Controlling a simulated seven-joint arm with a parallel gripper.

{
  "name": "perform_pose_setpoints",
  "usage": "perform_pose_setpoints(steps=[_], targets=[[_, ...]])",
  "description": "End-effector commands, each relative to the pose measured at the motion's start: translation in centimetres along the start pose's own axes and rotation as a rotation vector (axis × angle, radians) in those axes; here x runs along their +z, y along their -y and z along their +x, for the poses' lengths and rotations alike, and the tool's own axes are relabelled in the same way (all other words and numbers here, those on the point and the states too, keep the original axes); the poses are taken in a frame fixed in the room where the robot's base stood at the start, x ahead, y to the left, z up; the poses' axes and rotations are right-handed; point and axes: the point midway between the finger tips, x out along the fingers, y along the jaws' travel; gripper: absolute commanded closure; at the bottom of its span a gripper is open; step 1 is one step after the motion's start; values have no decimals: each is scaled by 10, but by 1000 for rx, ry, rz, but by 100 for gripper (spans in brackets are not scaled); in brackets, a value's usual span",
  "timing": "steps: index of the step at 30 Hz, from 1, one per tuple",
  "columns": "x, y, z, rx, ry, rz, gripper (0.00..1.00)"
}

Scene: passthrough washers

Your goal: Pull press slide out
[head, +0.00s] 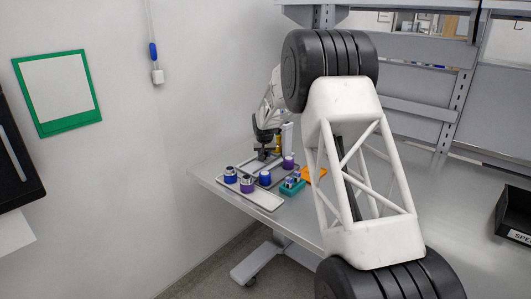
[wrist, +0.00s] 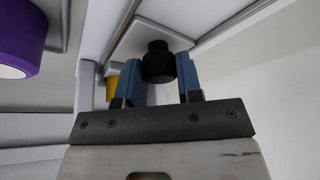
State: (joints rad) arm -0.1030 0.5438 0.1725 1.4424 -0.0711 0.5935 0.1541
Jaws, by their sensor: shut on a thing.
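My gripper (wrist: 161,82) has its two blue finger pads on either side of a black round knob (wrist: 159,60) and is shut on it. In the wrist view the knob stands in front of a pale grey block (wrist: 150,36), which I take to be part of the press slide. In the head view my gripper (head: 266,140) is small, over the far left part of the bench. The knob cannot be made out there, and the slide's travel cannot be told. A yellow part (wrist: 112,86) shows just left of the fingers.
A grey tray (head: 262,200) at the bench's left edge carries blue and purple cylinders. A purple cylinder (wrist: 20,40) shows at the wrist view's upper left. A teal rack (head: 292,186) and an orange piece (head: 314,173) stand beside the tray. A black bin (head: 515,215) is far right.

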Motion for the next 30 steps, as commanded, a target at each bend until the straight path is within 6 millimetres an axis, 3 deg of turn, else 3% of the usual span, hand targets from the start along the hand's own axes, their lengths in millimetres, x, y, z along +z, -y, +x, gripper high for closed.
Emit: perform_pose_setpoints(steps=[18,30], targets=[[56,63,-25,-1,-2,-3,100],[68,74,-28,-1,1,0,100]])
